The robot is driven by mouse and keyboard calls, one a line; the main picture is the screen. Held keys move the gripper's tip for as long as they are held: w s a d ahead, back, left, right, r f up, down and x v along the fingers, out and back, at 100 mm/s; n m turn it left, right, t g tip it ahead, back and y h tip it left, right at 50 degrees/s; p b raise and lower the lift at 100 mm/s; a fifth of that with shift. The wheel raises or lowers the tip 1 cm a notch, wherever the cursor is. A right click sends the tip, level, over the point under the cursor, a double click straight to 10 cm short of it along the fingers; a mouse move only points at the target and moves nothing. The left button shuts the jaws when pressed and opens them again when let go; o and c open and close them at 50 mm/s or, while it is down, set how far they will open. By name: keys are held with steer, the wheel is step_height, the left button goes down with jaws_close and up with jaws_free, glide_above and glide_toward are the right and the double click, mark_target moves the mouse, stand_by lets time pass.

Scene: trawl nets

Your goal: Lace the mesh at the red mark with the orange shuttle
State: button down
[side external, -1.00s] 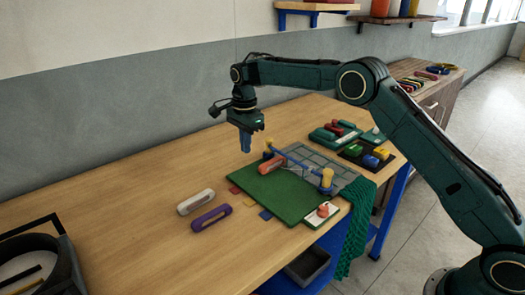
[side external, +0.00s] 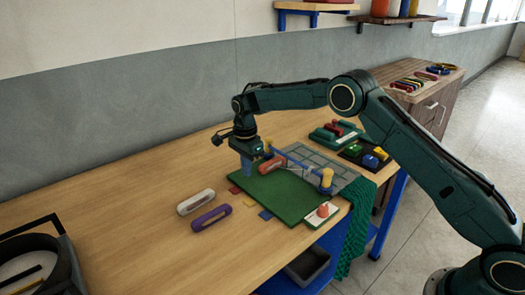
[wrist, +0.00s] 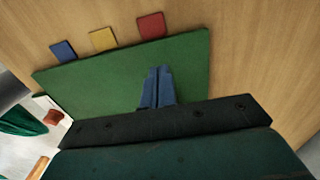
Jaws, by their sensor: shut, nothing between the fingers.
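My gripper (side external: 247,172) has blue fingers pressed together and empty. In the side view it is low over the back left part of the green mat (side external: 289,203). The wrist view shows the shut fingertips (wrist: 158,72) over the mat. An orange shuttle-like piece (side external: 271,164) lies to the right of the fingers, by the mesh's left edge, apart from them as far as I can tell. The grey mesh (side external: 318,164) stretches beside a blue bar with yellow posts (side external: 326,178). I cannot make out a red mark on the mesh.
A white shuttle (side external: 196,202) and a purple shuttle (side external: 211,218) lie left of the mat. Red, yellow and blue tiles (wrist: 63,51) line its edge. A card with a red knob (side external: 322,214) sits at the front corner. Trays (side external: 362,154) stand behind.

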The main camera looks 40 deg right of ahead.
mark_target(262, 166)
steer(key=shift+d+f, duration=0.95)
steer(key=shift+d, duration=1.05)
steer(key=shift+d, duration=1.85)
steer(key=shift+a, duration=0.75)
steer(key=a, duration=0.2)
steer(key=shift+a+r, duration=0.35)
steer(key=shift+r, duration=0.05)
step_height(262, 166, up, 9)
steer(key=shift+r, duration=0.15)
